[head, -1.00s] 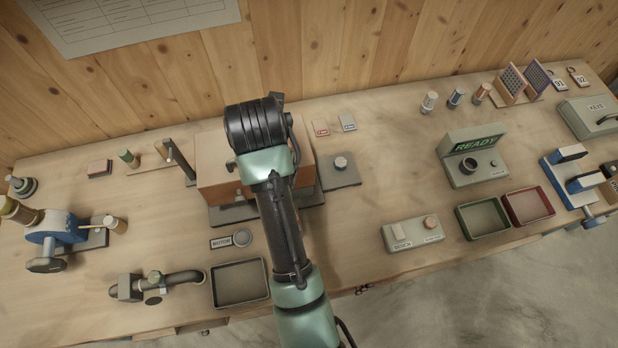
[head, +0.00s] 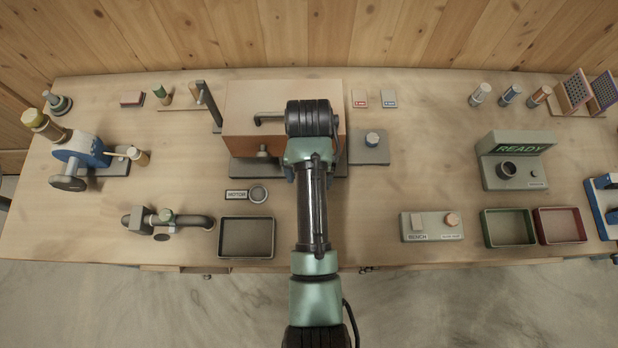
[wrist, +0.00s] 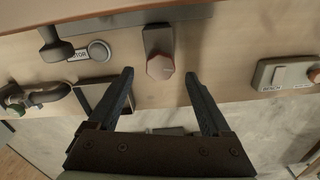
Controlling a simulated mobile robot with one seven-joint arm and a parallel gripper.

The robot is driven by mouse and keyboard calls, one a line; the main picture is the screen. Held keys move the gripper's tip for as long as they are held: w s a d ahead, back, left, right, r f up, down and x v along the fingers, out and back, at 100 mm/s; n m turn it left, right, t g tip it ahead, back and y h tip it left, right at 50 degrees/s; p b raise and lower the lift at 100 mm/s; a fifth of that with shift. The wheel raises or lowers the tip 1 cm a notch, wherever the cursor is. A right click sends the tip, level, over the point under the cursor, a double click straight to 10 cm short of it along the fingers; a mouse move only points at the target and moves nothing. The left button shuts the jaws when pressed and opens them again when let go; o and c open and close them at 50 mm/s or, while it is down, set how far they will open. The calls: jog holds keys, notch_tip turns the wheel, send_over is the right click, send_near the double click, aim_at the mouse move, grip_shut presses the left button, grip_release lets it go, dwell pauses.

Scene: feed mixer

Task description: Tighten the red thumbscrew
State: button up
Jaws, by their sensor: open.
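The red thumbscrew (wrist: 160,67) shows in the wrist view as a reddish, faceted knob on a small grey block (wrist: 157,38). My gripper (wrist: 159,75) is open, with one dark finger left of the knob and one right of it. The fingertips look apart from the knob, with a gap on each side. I cannot tell how far the fingers are above it. In the head view my own arm hides the thumbscrew and the gripper.
A brown box with a black handle (head: 267,118) stands behind my arm. A black tray (head: 247,237) and a pipe fitting (head: 166,217) lie to the left. The bench switch box (head: 431,225), green tray (head: 509,228) and red tray (head: 560,226) are to the right.

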jog(key=shift+f, duration=1.45)
jog(key=shift+c, duration=0.3)
grip_shut()
jog(key=shift+r+m+p, duration=0.1)
jog(key=shift+m+p, duration=0.25)
jog(key=shift+m, duration=0.05)
